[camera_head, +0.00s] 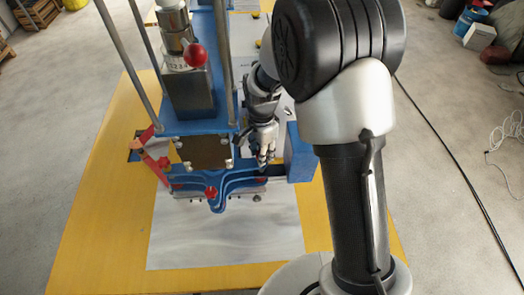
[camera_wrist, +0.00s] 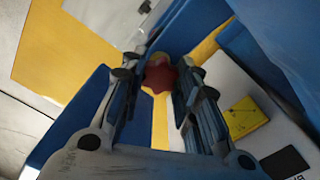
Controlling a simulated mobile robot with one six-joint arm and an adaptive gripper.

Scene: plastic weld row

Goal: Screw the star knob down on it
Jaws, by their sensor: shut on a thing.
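The red star knob (camera_wrist: 159,75) shows in the wrist view between the two fingertips of my gripper (camera_wrist: 158,85), which is shut on it. In the head view my gripper (camera_head: 264,158) points down at the right front of the blue welding machine (camera_head: 220,178), just left of a blue block. The fingers largely hide the held knob there. The stud or thread under the knob is hidden, so I cannot tell how far down the knob sits.
Another red knob (camera_head: 211,192) sits at the machine's front middle. A red ball handle (camera_head: 195,55) stands above. The blue block (camera_head: 300,155) is close on the gripper's right. A grey sheet (camera_head: 225,235) lies clear on the yellow table (camera_head: 95,220). A yellow piece (camera_wrist: 244,117) lies nearby.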

